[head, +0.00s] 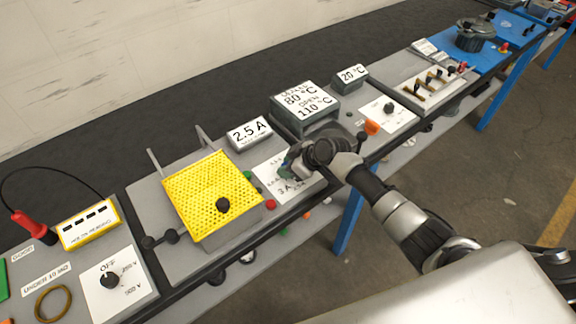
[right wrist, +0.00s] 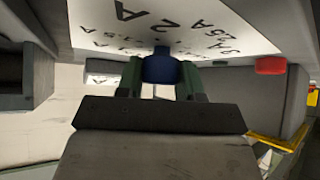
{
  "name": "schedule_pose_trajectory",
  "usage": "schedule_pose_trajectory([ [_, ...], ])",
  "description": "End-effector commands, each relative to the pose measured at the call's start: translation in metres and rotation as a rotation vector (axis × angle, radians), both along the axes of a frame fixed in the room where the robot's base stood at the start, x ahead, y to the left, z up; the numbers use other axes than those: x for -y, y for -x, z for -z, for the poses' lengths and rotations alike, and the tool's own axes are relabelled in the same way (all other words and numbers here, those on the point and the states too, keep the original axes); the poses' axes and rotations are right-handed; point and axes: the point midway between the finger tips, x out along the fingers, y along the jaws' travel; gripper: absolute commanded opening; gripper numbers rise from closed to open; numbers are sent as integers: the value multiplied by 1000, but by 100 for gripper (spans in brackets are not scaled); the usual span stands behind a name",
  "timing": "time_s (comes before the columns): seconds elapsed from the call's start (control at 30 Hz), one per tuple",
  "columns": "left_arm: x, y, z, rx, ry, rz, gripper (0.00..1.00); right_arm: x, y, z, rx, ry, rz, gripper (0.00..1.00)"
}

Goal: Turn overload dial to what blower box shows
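The overload dial's white plate (head: 273,189) lies right of the yellow mesh cover, with "3 A" readable at its front. The same plate shows upside down in the right wrist view (right wrist: 215,40), with "2 A" and "2.5 A" among its marks. My right gripper (head: 290,166) is over the plate and hides the knob in the head view. In the right wrist view its two green fingers sit on both sides of the dark blue knob (right wrist: 160,68), seemingly touching it. Where the knob points cannot be told. A box reading "2.5 A" (head: 249,133) stands behind the plate. My left gripper is out of view.
The yellow mesh cover (head: 190,190) stands left of the plate, with a red button (head: 270,204) beside it. A grey box reading "80 °C" and "110 °C" (head: 301,98) stands behind my right gripper. Another dial plate (head: 378,115) is to its right.

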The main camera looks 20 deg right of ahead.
Motion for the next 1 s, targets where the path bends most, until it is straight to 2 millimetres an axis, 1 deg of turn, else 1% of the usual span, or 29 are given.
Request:
schedule_pose_trajectory([
  [0.07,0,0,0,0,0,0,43,0,0,0,0,0,0,13],
  [0.27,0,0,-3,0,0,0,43,0,1,-1,-1,0,16,13],
  [0.47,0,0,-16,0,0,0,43,0,1,-3,-2,0,95,13],
  [1.0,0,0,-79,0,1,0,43,-3,2,-5,-4,-3,525,13],
])
